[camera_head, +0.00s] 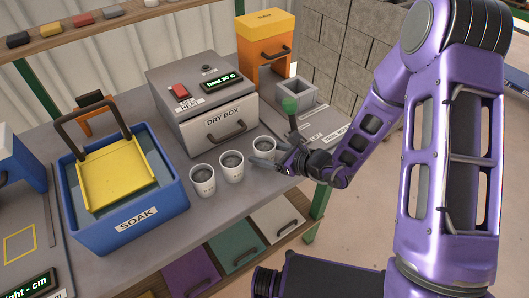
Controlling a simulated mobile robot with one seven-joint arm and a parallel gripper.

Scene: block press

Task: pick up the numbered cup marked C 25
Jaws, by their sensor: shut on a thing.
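Three white cups with dark contents stand in a row on the grey bench in front of the dry box: a left cup (203,184), a middle cup (231,173) and a right cup (264,144). Their markings are too small to read, so I cannot tell which one is C 25. My gripper (262,161) is at the right cup, shut on it from the front right. The fingers hide part of that cup's lower side. The cup looks upright; I cannot tell whether it is clear of the bench.
The dry box (222,138) stands behind the cups. The blue soak tub (100,236) with a yellow tray (110,172) is at left. A grey hollow block (290,94) and an orange machine (262,38) stand behind my gripper. The bench's front edge is close to the cups.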

